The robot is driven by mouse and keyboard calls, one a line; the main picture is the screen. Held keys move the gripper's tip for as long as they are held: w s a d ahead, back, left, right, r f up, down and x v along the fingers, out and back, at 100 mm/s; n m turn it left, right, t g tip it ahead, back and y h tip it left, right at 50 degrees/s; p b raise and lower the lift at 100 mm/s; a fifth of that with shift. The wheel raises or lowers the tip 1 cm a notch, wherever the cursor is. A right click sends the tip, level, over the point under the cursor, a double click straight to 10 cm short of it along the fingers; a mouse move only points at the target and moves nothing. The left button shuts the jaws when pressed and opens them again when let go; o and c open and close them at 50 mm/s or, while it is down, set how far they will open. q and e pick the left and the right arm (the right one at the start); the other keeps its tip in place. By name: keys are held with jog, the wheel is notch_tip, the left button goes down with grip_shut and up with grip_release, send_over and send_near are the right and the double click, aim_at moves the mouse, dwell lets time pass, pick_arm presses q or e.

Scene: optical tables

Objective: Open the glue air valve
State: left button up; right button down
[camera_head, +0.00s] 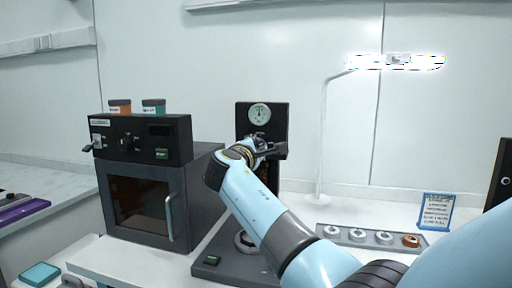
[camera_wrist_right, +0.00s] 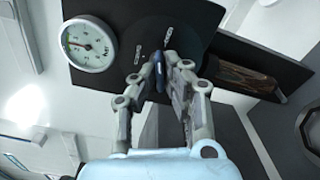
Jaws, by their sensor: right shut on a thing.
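The glue air valve's small dark blue lever (camera_wrist_right: 158,70) sits on the black panel (camera_wrist_right: 190,20) beside a round white gauge (camera_wrist_right: 88,44). My right gripper (camera_wrist_right: 160,75) is shut on the lever, with a finger on each side of it. Two small pale labels are on the panel near the lever, too small to read. In the head view, my right gripper (camera_head: 268,148) is at the black upright panel (camera_head: 262,106), just below the gauge (camera_head: 260,114). The lever is hidden there by the gripper. My left gripper is not in view.
A dark oven-like box (camera_head: 146,200) with a handle stands left of the panel, with an orange and a teal jar on top. A lamp (camera_head: 322,140), a strip with several round pieces (camera_head: 384,237) and a blue-framed sign (camera_head: 436,211) are to the right.

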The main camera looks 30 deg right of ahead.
jog(key=m+b, duration=0.4)
jog(key=shift+f+b, duration=0.1)
jog(key=shift+b, duration=0.3)
jog(key=c, duration=1.4)
grip_release()
jog(key=shift+c, duration=0.2)
jog(key=v, duration=0.7)
jog(key=shift+s+a, duration=0.2)
